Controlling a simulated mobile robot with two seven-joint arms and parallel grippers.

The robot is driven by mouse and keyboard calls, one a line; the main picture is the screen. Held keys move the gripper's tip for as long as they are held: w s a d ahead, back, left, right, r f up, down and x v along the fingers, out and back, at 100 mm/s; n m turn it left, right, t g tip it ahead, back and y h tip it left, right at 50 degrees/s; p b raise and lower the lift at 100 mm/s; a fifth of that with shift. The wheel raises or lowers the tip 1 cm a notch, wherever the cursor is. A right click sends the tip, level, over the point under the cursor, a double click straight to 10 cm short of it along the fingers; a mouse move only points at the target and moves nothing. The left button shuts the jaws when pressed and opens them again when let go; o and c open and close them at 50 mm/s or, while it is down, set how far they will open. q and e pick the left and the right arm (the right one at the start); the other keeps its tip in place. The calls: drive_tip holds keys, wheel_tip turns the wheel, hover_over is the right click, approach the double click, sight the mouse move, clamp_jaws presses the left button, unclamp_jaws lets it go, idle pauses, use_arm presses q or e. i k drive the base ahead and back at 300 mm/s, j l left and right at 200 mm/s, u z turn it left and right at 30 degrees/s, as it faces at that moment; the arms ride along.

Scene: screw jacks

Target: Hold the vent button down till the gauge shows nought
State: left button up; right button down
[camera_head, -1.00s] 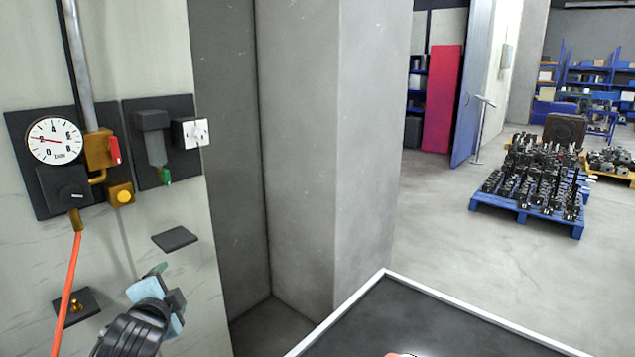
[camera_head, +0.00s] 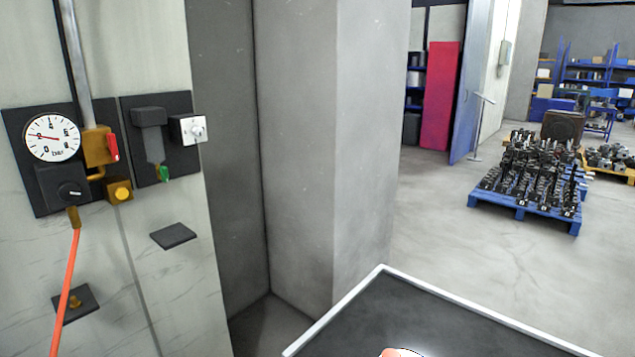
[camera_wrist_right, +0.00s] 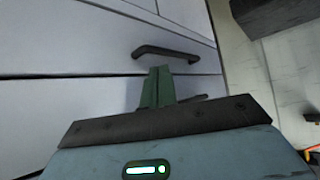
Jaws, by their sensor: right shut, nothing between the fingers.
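The round white gauge (camera_head: 53,136) is on a dark plate on the wall at the left of the head view. Its red needle points left, close to the 2 mark and above the 0. The yellow round button (camera_head: 122,194) sits on a brass block below the red lever (camera_head: 113,147), with nothing touching it. My right gripper (camera_wrist_right: 157,87) shows in the right wrist view, its green fingers shut and empty, in front of a grey drawer front with a dark handle (camera_wrist_right: 165,52). My left gripper is not in view.
An orange hose (camera_head: 66,290) hangs below the gauge. A white box with a knob (camera_head: 190,130) and a small dark ledge (camera_head: 173,236) are on the wall. A concrete pillar (camera_head: 300,130) stands to the right. A dark white-rimmed table top (camera_head: 450,320) is in front.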

sight(122, 193)
drive_tip(key=u, duration=1.25)
